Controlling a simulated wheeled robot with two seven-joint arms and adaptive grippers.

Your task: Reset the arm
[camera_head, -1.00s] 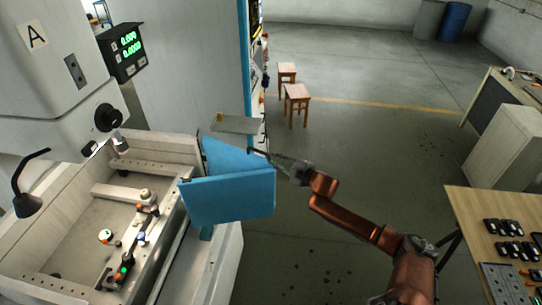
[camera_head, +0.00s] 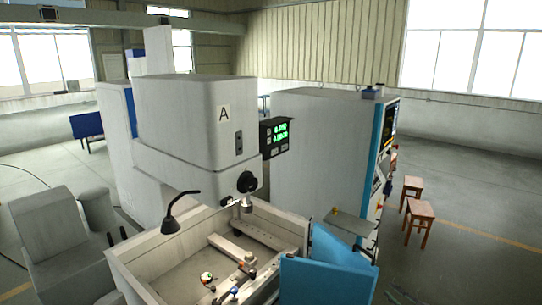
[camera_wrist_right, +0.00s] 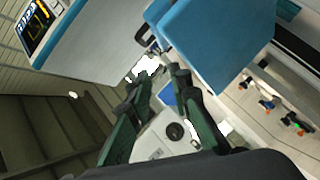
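My right gripper (camera_head: 392,294) shows only in part at the bottom right of the head view, just right of the blue door panels (camera_head: 325,280) of the machine marked A (camera_head: 190,110). In the right wrist view its two dark green fingers (camera_wrist_right: 164,74) stand apart with nothing between them, so it is open. A blue panel (camera_wrist_right: 225,45) lies close beyond the fingertips there; I cannot tell whether they touch it. Most of my right arm is below the head view. My left gripper is not in view.
The machine's open work tank (camera_head: 140,282) holds small fixtures. A tall cabinet (camera_head: 320,130) with a blue edge and a small shelf (camera_head: 348,222) stands beside it. Two wooden stools (camera_head: 420,212) stand at the right. The floor (camera_head: 460,255) near them is clear.

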